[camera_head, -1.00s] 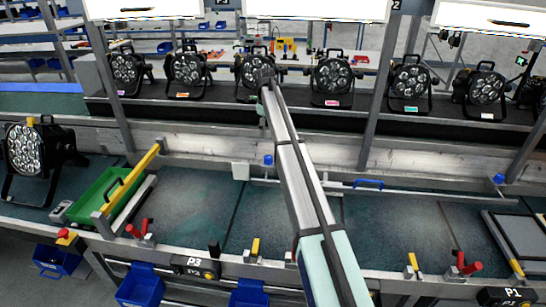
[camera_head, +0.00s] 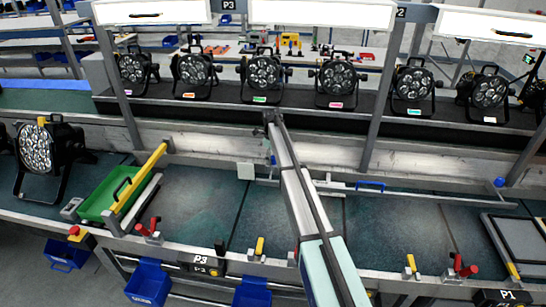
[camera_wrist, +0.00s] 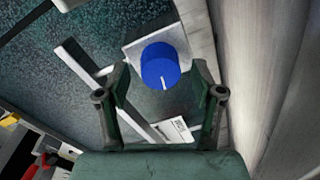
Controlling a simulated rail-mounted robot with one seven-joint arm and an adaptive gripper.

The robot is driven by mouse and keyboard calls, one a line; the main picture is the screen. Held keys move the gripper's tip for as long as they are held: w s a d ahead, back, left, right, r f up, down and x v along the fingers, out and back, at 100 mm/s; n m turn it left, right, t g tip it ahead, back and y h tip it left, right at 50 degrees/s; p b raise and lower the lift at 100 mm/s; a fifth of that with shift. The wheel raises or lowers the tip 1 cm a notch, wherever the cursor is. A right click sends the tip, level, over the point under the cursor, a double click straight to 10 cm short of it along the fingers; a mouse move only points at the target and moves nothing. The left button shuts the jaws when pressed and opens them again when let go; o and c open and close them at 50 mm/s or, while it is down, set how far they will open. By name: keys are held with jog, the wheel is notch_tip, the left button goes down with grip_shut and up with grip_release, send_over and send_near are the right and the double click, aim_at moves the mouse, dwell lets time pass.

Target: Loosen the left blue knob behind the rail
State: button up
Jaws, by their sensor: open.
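The left blue knob (camera_head: 273,160) shows as a small blue patch beside my arm in the head view, mostly hidden by it. In the wrist view the blue knob (camera_wrist: 160,66) is round, with a white mark pointing toward my gripper, on a pale square plate (camera_wrist: 150,45). My gripper (camera_wrist: 160,80) is open, with one finger to each side of the knob; I cannot tell whether they touch it. The rail (camera_head: 430,196) is a thin grey bar with a blue handle (camera_head: 370,185). The right blue knob (camera_head: 499,182) stands at its far end.
Black par cans (camera_head: 262,73) line the shelf behind. A green tray (camera_head: 108,197) with a yellow bar is at the left, near a larger par can (camera_head: 40,150). Red clamps (camera_head: 152,226) sit on the front edge. The dark bench surface (camera_head: 385,230) is mostly clear.

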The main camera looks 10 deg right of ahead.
jog(key=shift+f, duration=0.15)
jog(key=c, duration=1.1)
jog(key=shift+c, duration=0.2)
